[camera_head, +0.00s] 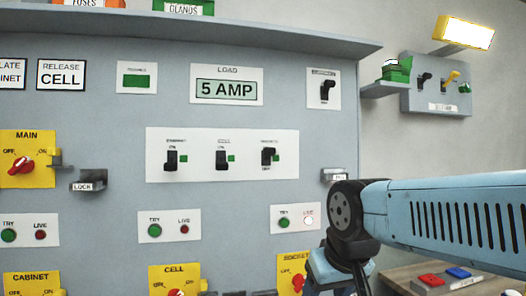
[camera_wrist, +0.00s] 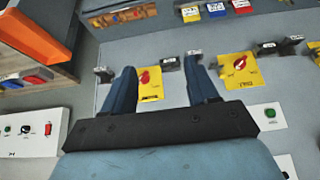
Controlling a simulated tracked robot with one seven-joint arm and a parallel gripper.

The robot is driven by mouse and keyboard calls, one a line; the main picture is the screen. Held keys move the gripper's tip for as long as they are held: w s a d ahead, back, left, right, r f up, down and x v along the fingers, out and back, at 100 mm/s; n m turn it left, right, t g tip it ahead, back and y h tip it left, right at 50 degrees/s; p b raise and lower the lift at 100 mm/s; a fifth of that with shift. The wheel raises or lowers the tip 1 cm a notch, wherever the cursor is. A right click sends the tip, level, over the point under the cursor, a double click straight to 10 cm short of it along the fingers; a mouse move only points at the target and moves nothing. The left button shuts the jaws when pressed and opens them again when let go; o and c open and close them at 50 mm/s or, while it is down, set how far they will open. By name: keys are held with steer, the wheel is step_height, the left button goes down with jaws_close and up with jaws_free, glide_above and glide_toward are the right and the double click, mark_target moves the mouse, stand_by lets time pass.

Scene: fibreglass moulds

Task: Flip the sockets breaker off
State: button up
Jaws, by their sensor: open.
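The left lever (camera_head: 171,160) and middle lever (camera_head: 222,160) look lowered, with ON above. My gripper (camera_wrist: 161,68) is open and empty in the wrist view. A yellow plate with a red knob (camera_wrist: 150,85) shows between its fingers. In the head view the gripper is out of sight.
A yellow SOCKETS plate (camera_head: 287,270) is partly behind my arm. Yellow MAIN (camera_head: 27,150) and CELL (camera_head: 174,270) plates have red knobs. Lock brackets (camera_head: 88,185) jut from the panel. A ledge (camera_head: 200,28) overhangs it. A table with coloured blocks (camera_head: 458,273) stands right.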

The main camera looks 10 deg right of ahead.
mark_target(270, 149)
steer(key=shift+o, duration=0.7)
steer(key=w+r+t, duration=0.3)
steer(key=w+r, duration=0.9)
steer(key=r, duration=0.3)
steer(key=w+r+t, duration=0.4)
steer(key=w+r, duration=0.8)
steer(key=r, duration=0.4)
steer(key=shift+t, duration=0.3)
steer(key=x, duration=1.3)
steer(key=shift+w+a+f, duration=0.1)
steer(key=shift+w, duration=0.2)
steer(key=shift+c, duration=0.3)
steer(key=c, duration=0.9)
